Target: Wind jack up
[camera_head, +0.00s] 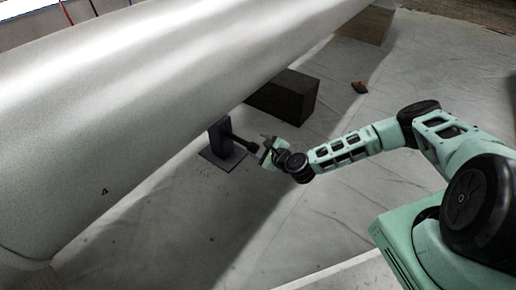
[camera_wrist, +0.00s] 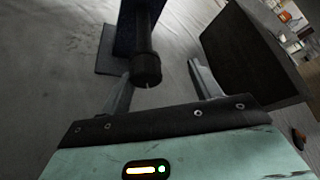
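A dark jack (camera_head: 222,140) stands upright on a flat square base plate under the large pale cylinder (camera_head: 150,100). A dark handle with a thick knob sticks out from the jack toward my gripper. In the wrist view the handle's knob (camera_wrist: 146,69) points at the camera, between the finger lines and nearer the left finger. The jack's column (camera_wrist: 127,28) and base plate (camera_wrist: 108,52) show behind it. My gripper (camera_wrist: 160,85) is open, its two fingers wide apart, and grips nothing. In the head view my gripper (camera_head: 267,150) is at the knob end; contact cannot be told.
A dark block (camera_head: 284,96) lies under the cylinder just beyond the jack, and shows at right in the wrist view (camera_wrist: 255,55). A lighter wooden block (camera_head: 366,24) is farther back. A small orange-and-dark object (camera_head: 359,87) lies on the sheeted floor. Floor in front is clear.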

